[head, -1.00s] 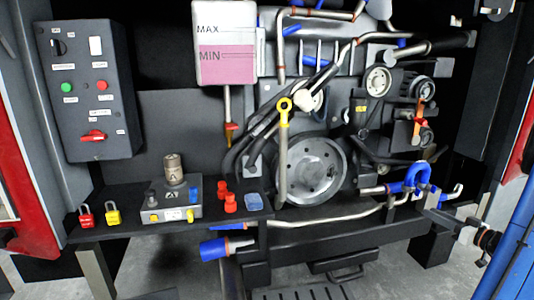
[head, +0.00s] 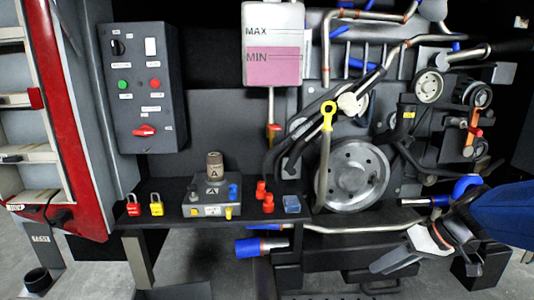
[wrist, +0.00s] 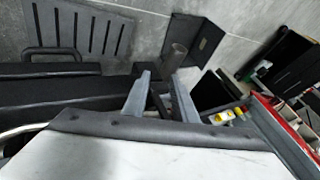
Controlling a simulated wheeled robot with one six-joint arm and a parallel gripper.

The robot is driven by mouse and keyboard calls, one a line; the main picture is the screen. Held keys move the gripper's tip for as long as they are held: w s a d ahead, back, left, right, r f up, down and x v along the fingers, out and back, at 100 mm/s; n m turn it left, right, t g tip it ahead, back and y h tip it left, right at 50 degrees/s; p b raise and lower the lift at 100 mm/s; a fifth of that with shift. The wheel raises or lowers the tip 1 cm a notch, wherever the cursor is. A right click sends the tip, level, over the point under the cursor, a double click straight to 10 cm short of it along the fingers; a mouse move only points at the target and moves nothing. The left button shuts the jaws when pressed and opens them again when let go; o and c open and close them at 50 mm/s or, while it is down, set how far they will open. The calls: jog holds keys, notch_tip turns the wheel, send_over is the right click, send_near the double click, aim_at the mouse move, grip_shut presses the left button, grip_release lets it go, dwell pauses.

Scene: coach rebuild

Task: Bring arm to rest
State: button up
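My gripper (head: 397,264) is at the lower right of the head view, in front of the lower part of the engine bay and low over the floor. Its blue arm link comes in from the right edge. In the wrist view my gripper (wrist: 160,86) shows two grey fingers standing apart, with nothing seen held between them. The head view does not show the fingertips clearly. My arm hides part of the blue-ended pipes at the right of the engine.
A shelf (head: 165,219) carries red and yellow padlocks, a grey block and red caps. A control box (head: 143,88) hangs above it. The pulley wheel (head: 352,175) and pipe (head: 350,228) are near my arm. Floor (head: 215,265) shows below the shelf.

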jog(key=s+a+r+m+t+h, duration=0.1)
jog(key=s+h, duration=0.5)
jog(key=s, duration=0.7)
jog(key=shift+m+h, duration=0.3)
jog(key=shift+m, duration=0.4)
